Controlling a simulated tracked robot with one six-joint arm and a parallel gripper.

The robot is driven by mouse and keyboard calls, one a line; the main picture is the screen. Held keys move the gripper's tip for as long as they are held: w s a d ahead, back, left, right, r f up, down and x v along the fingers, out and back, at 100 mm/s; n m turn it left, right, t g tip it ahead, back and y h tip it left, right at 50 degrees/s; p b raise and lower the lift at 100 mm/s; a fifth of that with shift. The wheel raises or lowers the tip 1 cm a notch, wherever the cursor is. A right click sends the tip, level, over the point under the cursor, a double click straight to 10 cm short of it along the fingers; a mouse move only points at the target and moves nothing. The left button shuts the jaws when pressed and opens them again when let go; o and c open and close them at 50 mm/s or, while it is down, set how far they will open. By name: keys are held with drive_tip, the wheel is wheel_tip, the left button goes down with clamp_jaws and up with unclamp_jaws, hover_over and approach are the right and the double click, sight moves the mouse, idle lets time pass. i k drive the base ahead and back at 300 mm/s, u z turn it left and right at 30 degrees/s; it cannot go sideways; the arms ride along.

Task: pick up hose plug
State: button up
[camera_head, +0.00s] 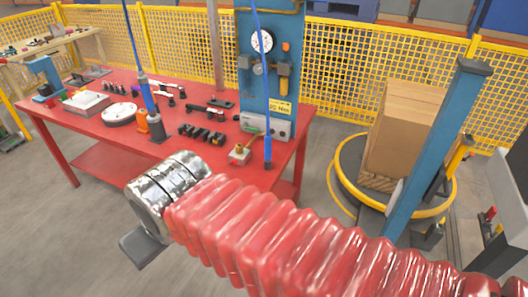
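A blue hose (262,90) hangs down in front of the blue panel at the right end of the red table. Its lower end has a darker blue tip (267,160), which looks like the hose plug. The tip hangs at the table's front edge; I cannot tell whether it touches it. My arm, in a red ribbed sleeve with a shiny metal end, crosses the foreground. A flat dark grey part of my gripper (143,246) shows below the metal end, to the left of and nearer than the hose tip. The rest of the gripper is hidden, so its opening cannot be seen.
The red table (75,125) holds tools, a white disc (119,115), and a small block with a yellow fitting (239,154) near the hose tip. A blue post (437,150), a cardboard-coloured box (405,130) and a yellow ring (345,180) stand right. Yellow fencing runs behind.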

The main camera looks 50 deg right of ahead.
sight(267, 137)
drive_tip(key=z, duration=0.05)
drive_tip(key=i, duration=1)
drive_tip(key=u, duration=0.05)
